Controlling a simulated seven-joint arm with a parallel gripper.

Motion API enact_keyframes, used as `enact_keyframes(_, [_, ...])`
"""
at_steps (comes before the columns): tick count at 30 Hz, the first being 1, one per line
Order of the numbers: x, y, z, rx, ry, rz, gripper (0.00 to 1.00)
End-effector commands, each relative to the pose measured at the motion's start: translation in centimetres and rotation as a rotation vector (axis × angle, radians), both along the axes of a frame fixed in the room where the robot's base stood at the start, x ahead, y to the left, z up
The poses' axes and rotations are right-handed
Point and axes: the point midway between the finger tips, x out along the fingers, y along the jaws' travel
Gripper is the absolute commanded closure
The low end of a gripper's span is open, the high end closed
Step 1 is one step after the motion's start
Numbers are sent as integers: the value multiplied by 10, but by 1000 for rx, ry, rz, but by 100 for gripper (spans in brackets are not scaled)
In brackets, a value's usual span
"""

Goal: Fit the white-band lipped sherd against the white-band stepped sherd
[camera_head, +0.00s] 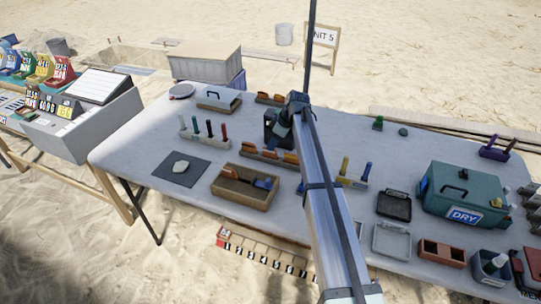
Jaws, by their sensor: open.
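Orange-brown sherds (290,157) stand in a low wooden rack (250,154) at the middle of the table, just in front of my gripper. More orange sherds (263,97) stand in a second rack behind it. They are too small here to tell white bands, a lip or a step, so I cannot say which are the white-band lipped and stepped sherds. My gripper (277,139) is open and points down between the two racks. I see nothing held in it. My arm hides part of the front rack's right end.
A wooden tray (243,202) with brown and blue items lies in front. A pale lump (181,166) rests on a grey mat (181,174) at left. A white rack (205,140) holds upright colored-handled tools. A green DRY box (462,196) stands at right.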

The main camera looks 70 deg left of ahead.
Motion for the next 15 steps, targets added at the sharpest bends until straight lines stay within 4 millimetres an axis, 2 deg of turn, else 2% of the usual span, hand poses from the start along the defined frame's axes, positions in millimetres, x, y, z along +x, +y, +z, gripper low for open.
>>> enact_keyframes(9, [-9, 7, -35, -1, 1, 0, 60])
enact_keyframes(15, [-12, 10, -47, -1, 1, -1, 60])
